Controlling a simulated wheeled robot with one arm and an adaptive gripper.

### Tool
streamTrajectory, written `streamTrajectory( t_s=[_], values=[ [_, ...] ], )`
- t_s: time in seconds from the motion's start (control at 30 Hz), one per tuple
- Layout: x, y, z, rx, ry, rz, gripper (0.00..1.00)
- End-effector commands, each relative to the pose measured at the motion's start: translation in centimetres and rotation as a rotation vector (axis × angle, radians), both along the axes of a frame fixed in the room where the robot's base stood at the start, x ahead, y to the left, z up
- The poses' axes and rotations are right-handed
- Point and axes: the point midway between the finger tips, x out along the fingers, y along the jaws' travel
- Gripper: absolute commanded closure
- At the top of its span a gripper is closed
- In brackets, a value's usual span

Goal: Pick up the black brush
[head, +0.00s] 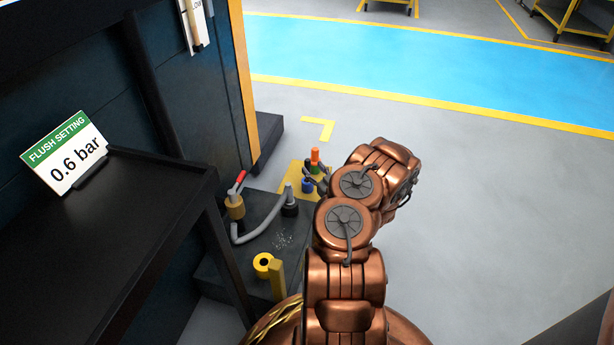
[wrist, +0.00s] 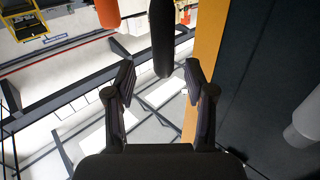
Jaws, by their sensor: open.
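In the wrist view, which looks upside down, a long black rounded handle (wrist: 162,38), which I take as the black brush, comes in from the top edge. Its free end lies in line with the gap between my fingers, touching neither; I cannot tell its depth. My gripper (wrist: 160,78) is open and empty. In the head view, a small dark upright shape (head: 307,167) stands left of an orange-topped item (head: 315,155) and may be the brush. My gripper is mostly hidden there beside my copper arm.
An orange handle (wrist: 107,12) is left of the black one. A blue item (head: 308,187), a red-handled valve (head: 237,190), a grey hose (head: 262,226) and a yellow ring (head: 263,262) are near the low platform. A black table (head: 130,210) is left. The floor at right is clear.

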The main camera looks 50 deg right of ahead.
Motion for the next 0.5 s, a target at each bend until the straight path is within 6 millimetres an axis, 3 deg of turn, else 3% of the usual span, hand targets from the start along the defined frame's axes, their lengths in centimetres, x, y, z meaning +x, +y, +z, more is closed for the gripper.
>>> streamTrajectory(
  t_s=[0.27, 0.5],
  values=[
    [3.3, -0.4, -0.2, -0.004, -0.003, 0.006, 0.46],
    [4.2, -0.7, 0.0, 0.002, -0.002, 0.004, 0.46]
  ],
)
